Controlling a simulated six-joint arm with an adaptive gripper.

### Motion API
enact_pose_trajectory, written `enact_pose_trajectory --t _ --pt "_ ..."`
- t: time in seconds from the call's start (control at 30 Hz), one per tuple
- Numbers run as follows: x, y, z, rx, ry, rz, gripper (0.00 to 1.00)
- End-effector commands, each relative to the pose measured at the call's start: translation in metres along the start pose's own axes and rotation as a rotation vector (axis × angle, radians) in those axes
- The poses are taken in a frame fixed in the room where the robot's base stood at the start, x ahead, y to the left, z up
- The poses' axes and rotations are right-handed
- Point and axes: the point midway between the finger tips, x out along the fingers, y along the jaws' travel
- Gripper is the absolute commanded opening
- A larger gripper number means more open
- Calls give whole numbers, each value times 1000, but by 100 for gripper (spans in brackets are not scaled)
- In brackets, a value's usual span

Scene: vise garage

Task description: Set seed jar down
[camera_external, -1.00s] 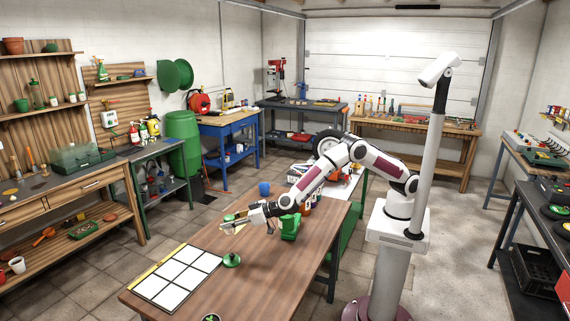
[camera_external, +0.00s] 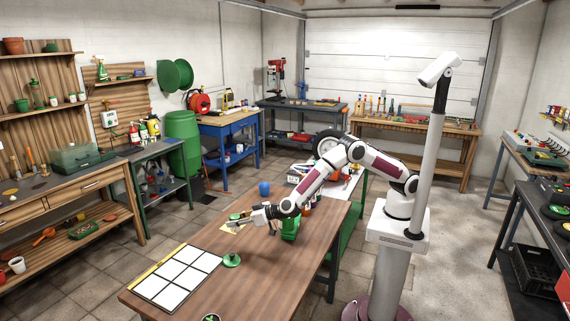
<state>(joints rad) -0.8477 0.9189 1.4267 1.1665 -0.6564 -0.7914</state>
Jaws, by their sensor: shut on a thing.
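My gripper (camera_external: 238,223) is at the far side of the wooden workbench, pointing left. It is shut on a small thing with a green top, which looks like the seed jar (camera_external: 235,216). The fingers partly hide the jar, and it is too small to tell whether its base touches the bench. A white-panelled mat (camera_external: 178,278) with a yellow edge strip lies on the bench to the left. A green round object with a knob (camera_external: 231,261) stands on the bench between the mat and my arm.
A green vise (camera_external: 290,228) stands on the bench under my forearm. A blue cup-like object (camera_external: 264,188) is beyond the gripper. A small dark pot with green in it (camera_external: 211,318) is at the near edge. The middle of the bench (camera_external: 262,277) is clear.

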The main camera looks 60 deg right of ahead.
Motion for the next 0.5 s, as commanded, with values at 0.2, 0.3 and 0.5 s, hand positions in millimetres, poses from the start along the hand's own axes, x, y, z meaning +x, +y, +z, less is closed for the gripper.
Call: enact_pose_trajectory --t 0.2,0.3,0.5 --pt "8 0 21 -2 -2 1 5" --pt "14 0 34 -2 -3 1 5" --pt "22 0 52 -1 0 0 5"
